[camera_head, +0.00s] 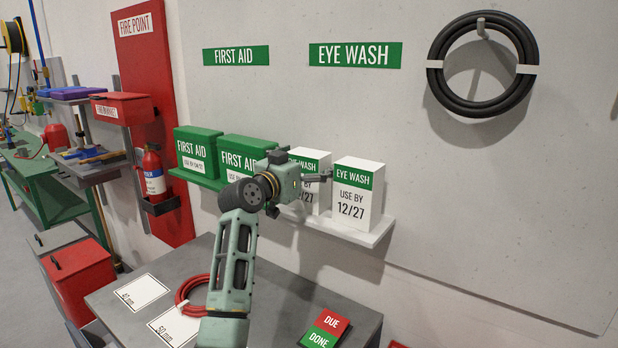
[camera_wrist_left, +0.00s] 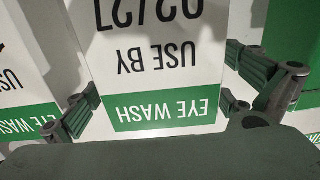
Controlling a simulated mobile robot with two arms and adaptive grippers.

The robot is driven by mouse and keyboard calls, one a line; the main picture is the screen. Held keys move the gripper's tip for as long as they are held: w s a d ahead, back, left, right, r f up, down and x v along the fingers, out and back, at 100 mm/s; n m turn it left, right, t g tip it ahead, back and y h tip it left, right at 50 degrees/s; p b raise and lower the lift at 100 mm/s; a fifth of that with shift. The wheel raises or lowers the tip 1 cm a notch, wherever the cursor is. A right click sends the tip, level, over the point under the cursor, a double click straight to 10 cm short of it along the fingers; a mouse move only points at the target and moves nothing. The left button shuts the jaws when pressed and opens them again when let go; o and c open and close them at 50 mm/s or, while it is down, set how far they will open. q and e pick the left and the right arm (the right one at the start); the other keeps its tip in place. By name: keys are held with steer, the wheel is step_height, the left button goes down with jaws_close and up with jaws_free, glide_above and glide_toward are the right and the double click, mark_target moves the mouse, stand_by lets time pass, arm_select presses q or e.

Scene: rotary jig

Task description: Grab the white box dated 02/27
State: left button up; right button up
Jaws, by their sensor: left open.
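The white eye wash box dated 02/27 (camera_head: 314,197) stands upright on the wall shelf, partly hidden behind my left gripper in the head view. In the left wrist view the box (camera_wrist_left: 160,75) appears upside down, its green EYE WASH band and "USE BY 02/27" facing me. My left gripper (camera_head: 299,167) is open in front of it. In the left wrist view the fingers of the gripper (camera_wrist_left: 164,82) show on either side of the box; contact cannot be told. My right gripper is not in view.
Another white eye wash box (camera_head: 357,193), dated 12/27, stands close on the right. Green first aid boxes (camera_head: 243,157) stand on the left. The shelf (camera_head: 376,234) is above a grey table (camera_head: 275,308) with a red coil (camera_head: 187,292) and a DUE/DONE card (camera_head: 325,329).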

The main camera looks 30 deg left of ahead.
arm_select(q)
steer(key=shift+s, duration=0.1)
steer(key=shift+c, duration=0.3)
steer(key=c, duration=1.7)
steer(key=shift+a+r, duration=0.1)
steer(key=shift+r, duration=0.1)
